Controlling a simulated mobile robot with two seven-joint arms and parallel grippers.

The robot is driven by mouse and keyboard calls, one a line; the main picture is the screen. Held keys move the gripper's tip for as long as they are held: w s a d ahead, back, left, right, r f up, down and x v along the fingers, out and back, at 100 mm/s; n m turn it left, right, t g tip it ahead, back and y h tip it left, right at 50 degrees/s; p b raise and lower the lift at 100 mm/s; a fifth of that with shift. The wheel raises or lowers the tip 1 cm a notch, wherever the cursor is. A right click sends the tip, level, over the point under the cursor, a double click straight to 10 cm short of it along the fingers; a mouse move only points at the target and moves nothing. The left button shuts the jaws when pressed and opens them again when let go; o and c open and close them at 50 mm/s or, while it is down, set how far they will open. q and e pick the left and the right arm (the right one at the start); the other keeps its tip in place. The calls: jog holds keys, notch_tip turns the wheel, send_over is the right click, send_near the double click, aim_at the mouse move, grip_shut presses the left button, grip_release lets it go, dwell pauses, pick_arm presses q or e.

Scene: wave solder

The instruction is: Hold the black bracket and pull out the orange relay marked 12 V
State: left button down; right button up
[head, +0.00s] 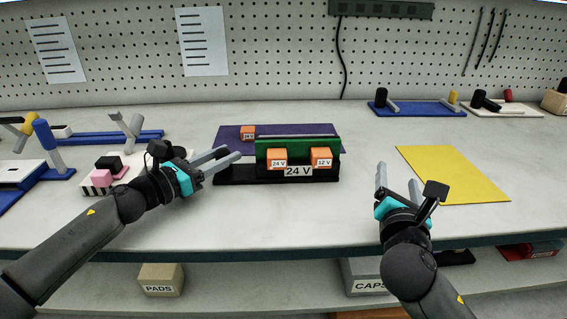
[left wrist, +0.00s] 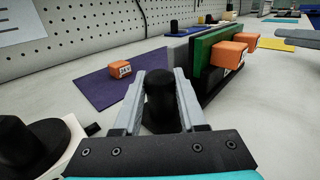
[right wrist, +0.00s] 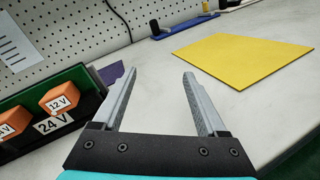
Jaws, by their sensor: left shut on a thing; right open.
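The black bracket (head: 240,177) stands on the bench, with a "24 V" label on its front. It carries a green board (head: 262,149). Two orange relays sit on the board: one marked 24 V (head: 277,153) at left, and the one marked 12 V (head: 321,153) at right. The 12 V relay also shows in the right wrist view (right wrist: 62,92). My left gripper (head: 224,157) is shut on the bracket's black post, seen between the fingers in the left wrist view (left wrist: 160,88). My right gripper (head: 397,176) is open and empty, right of the bracket and apart from it.
A purple mat (head: 228,145) behind the bracket holds a loose orange relay (head: 248,130). A yellow mat (head: 455,172) lies bare at right. A striped block with pink and black pieces (head: 102,176) is near my left arm. The bench between bracket and yellow mat is clear.

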aim_at(323, 163)
jog(key=s+a+n+y, duration=0.1)
jog(key=a+n+y, duration=0.1)
jog(key=a, duration=0.2)
jog(key=s+a+n+t+y, duration=0.1)
jog(key=a+n+y, duration=0.1)
jog(key=a, duration=0.3)
jog(key=s+a+n+y, duration=0.1)
jog(key=a+n, duration=0.3)
jog(key=shift+s+a+r+y, duration=0.3)
jog(key=shift+s+r+y, duration=0.1)
jog(key=shift+w, duration=4.95)
jog(key=shift+c, duration=0.2)
grip_shut()
jog(key=shift+s, duration=1.2)
jog(key=shift+s, duration=2.4)
jog(key=shift+r, duration=0.15)
notch_tip(323, 163, up, 9)
